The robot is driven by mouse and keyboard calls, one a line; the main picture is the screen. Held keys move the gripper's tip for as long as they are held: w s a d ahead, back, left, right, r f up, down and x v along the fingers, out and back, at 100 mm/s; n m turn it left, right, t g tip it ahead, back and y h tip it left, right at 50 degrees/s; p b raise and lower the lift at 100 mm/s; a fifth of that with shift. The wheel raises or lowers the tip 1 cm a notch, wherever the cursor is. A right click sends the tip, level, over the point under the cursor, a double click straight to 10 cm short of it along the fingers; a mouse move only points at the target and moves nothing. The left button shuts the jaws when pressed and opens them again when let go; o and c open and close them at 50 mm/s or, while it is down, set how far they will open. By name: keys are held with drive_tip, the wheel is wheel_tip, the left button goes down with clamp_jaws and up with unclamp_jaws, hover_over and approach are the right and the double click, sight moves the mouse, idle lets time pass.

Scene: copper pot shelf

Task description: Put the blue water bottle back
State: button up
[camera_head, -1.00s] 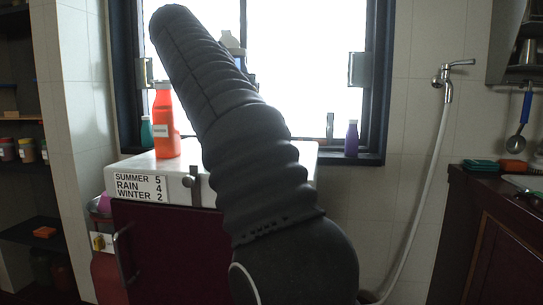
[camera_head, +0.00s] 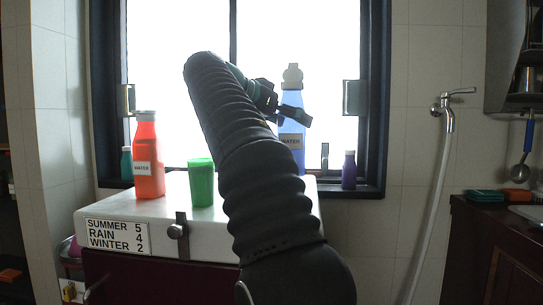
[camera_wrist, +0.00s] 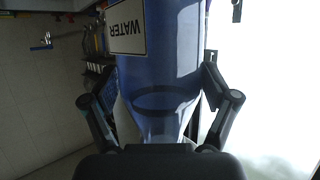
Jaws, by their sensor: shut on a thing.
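The blue water bottle (camera_head: 292,130) with a white WATER label stands upright in the head view, in front of the bright window, above the right part of the white-topped cabinet (camera_head: 155,212). My gripper (camera_head: 288,114) is shut on its upper part. In the wrist view the bottle (camera_wrist: 165,70) fills the middle between my two fingers (camera_wrist: 160,106), with its WATER label upside down. My arm hides part of the cabinet top, and I cannot tell whether the bottle's base touches a surface.
A red WATER bottle (camera_head: 147,155) and a green cup (camera_head: 201,182) stand on the cabinet top, left of my arm. A teal bottle (camera_head: 127,163) and a purple bottle (camera_head: 349,170) stand on the window sill. A tap with a hose (camera_head: 446,108) is on the right wall.

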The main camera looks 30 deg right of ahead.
drive_tip(key=w+a+f+b, duration=0.2)
drive_tip(key=w+a+f, duration=0.1)
drive_tip(key=f, duration=0.3)
drive_tip(key=shift+a+f, duration=0.2)
drive_tip(key=shift+f, duration=0.25)
drive_tip(key=o, duration=1.4)
drive_tip(key=shift+o, duration=0.2)
drive_tip(key=p+v, duration=0.2)
drive_tip(key=v, duration=1)
